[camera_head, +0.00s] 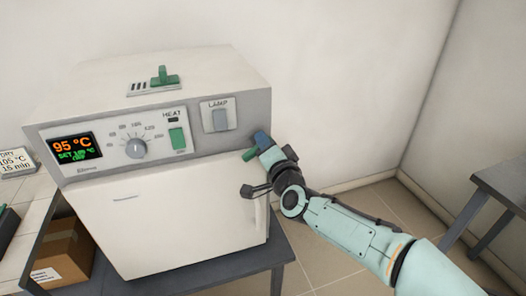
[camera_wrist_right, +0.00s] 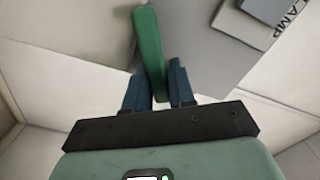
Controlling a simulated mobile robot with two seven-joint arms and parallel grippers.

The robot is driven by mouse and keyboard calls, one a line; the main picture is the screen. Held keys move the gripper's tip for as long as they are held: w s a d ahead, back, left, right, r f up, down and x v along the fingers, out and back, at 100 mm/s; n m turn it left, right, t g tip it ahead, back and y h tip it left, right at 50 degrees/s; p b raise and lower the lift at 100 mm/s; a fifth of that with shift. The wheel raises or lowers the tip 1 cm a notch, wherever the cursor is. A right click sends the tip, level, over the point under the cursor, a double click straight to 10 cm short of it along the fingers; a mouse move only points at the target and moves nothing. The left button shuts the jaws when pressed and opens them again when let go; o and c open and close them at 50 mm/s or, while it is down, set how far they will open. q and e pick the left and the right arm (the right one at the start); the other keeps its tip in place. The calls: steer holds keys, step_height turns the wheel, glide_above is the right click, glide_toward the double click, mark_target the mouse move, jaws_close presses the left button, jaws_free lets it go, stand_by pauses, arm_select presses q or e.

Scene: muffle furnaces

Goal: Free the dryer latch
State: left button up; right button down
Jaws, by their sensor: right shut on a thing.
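The dryer (camera_head: 170,215) is a white box oven with a grey control panel and a closed door, standing on a dark table. Its green latch (camera_head: 249,154) is at the door's upper right edge, partly hidden by my gripper; it also shows as a green bar in the right wrist view (camera_wrist_right: 149,45). My right gripper (camera_head: 262,141) is at the latch, its blue fingers shut on the green bar in the right wrist view (camera_wrist_right: 160,90). The latch's mount is hidden. My left gripper is not in view.
The panel has a display (camera_head: 75,147) reading 95 °C, a dial (camera_head: 135,149), a green HEAT switch (camera_head: 178,138) and a grey LAMP switch (camera_head: 220,120). A green vent knob (camera_head: 164,77) is on top. A cardboard box (camera_head: 66,250) is at left, a dark table (camera_head: 500,187) at right.

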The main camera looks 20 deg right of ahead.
steer(key=m+b, duration=0.1)
steer(key=f+m+b, duration=0.1)
steer(key=m, duration=0.1)
steer(key=shift+d+f+m, duration=0.1)
steer(key=shift+m, duration=0.2)
steer(key=shift+m+b, duration=0.3)
steer(key=shift+b, duration=0.15)
steer(key=shift+f+m+b, duration=0.1)
steer(key=shift+m+b, duration=0.2)
steer(key=shift+m, duration=0.2)
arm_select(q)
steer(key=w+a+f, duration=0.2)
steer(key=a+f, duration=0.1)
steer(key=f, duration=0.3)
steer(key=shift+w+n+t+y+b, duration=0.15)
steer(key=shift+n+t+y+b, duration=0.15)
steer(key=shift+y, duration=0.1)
arm_select(e)
steer(key=shift+m, duration=0.6)
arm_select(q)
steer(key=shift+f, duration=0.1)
